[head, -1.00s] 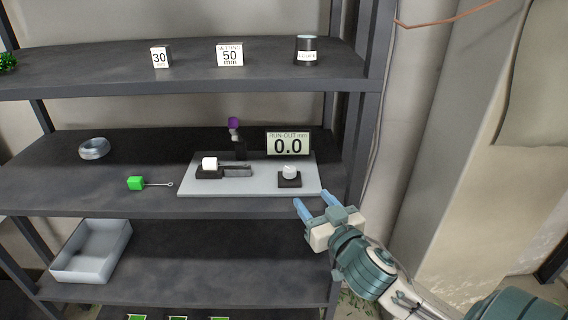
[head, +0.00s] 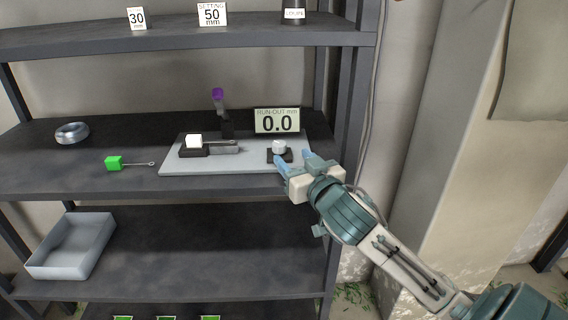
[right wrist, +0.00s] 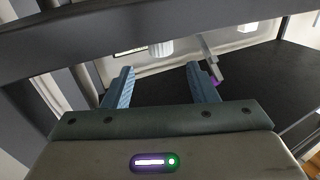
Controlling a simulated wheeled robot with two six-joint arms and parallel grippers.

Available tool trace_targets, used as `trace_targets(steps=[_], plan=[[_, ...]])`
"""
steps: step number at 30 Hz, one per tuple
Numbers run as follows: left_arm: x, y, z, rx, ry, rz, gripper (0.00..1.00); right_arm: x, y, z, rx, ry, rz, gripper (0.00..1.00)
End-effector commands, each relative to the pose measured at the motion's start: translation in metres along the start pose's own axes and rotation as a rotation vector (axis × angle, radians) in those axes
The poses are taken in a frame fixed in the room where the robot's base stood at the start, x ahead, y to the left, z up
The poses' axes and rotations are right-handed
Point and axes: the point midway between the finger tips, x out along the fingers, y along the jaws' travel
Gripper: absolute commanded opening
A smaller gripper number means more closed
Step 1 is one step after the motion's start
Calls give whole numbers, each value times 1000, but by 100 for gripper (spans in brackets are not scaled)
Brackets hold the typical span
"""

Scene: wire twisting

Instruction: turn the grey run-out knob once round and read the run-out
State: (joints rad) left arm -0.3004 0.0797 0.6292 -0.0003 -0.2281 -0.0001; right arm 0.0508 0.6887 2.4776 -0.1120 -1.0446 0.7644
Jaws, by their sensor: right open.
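The light grey run-out knob (head: 279,146) sits on a small black base at the right end of a pale grey plate (head: 180,168) on the middle shelf. The run-out display (head: 277,121) behind it reads 0.0 mm. My right gripper (head: 293,158) is open and empty, its blue fingers just in front of the knob and partly covering its base. In the right wrist view, the knob (right wrist: 161,48) shows ahead, between and beyond the open fingertips (right wrist: 160,72). My left gripper is out of view.
On the plate, a white block (head: 194,141) sits on a black holder, with a purple-topped post (head: 218,97) behind. A green block with a looped wire (head: 115,162) and a wire coil (head: 72,133) lie left. The upper shelf (head: 250,38) overhangs. A tray (head: 70,248) stands below.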

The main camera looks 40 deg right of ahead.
Motion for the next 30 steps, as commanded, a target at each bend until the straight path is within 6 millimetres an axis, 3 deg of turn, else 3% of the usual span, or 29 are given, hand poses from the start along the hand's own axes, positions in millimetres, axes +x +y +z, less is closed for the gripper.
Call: trace_targets(steps=[1,11,19,30], plan=[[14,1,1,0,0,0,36,1,0,6,-2,5,-1,53],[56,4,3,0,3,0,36,1,-1,7,-19,-3,-9,53],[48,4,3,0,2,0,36,44,-1,2,-13,-8,-8,53],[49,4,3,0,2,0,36,56,-1,2,-18,-8,-9,53]])
